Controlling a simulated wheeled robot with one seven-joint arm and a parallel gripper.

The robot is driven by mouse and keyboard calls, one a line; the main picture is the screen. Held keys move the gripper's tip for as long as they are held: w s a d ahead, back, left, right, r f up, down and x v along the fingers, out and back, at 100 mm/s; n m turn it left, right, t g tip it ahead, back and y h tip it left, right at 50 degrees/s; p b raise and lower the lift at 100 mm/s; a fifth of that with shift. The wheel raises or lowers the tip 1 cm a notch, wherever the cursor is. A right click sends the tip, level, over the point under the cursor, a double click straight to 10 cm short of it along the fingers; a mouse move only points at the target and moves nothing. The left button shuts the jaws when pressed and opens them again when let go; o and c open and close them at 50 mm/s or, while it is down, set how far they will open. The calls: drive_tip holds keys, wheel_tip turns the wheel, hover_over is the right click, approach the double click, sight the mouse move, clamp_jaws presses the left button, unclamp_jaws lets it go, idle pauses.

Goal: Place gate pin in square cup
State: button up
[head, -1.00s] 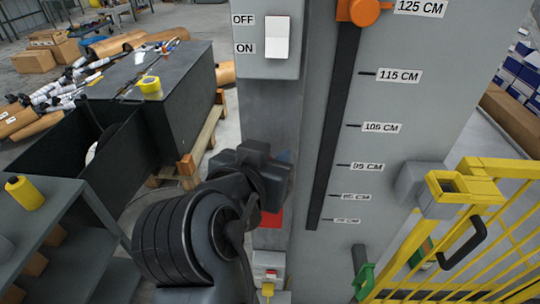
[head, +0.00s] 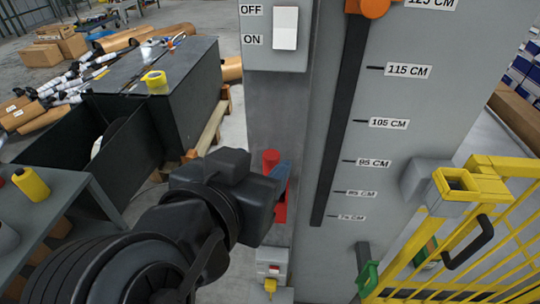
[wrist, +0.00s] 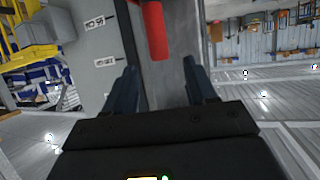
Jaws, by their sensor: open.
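A red cylinder (head: 270,160), which looks like the gate pin, stands against the grey column, with more red below it. It also shows in the wrist view (wrist: 157,32), beyond and roughly between my fingertips. My gripper (head: 281,172) is open beside the red piece; my dark wrist hides part of it. In the wrist view my two blue fingers (wrist: 159,82) are spread with nothing between their near parts. I cannot tell whether a finger touches the red piece. The yellow square cup (head: 457,181) sits at the gate's top corner on the right, its opening facing up.
The yellow gate (head: 500,225) with a black handle (head: 467,243) stands at the right. The grey panel with a height scale (head: 390,122) stands between gripper and cup. An orange knob (head: 374,6) is above. A grey shelf (head: 60,190) and black crate are left.

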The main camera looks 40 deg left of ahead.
drive_tip(key=shift+v, duration=2.2)
drive_tip(key=w+d+f+n, duration=0.1)
drive_tip(key=d+f, duration=0.8)
drive_tip(key=d, duration=0.2)
drive_tip(key=w+d+f+n, duration=0.1)
drive_tip(key=d+f+n, duration=0.1)
drive_tip(key=d+f, duration=0.75)
drive_tip(key=s+d+r+m+t+h, duration=0.1)
drive_tip(key=s+d+r+m+h, duration=0.1)
drive_tip(key=s+d, duration=0.7)
drive_tip(key=s+d+r+m+h, duration=0.1)
drive_tip(key=s+d+m, duration=0.3)
drive_tip(key=s+d, duration=0.6)
drive_tip(key=shift+s+d+r+t+h, duration=0.2)
drive_tip(key=shift+s+r+t+h, duration=0.25)
drive_tip(key=shift+s, duration=0.35)
drive_tip(key=shift+f, duration=0.1)
drive_tip(key=shift+c, duration=0.4)
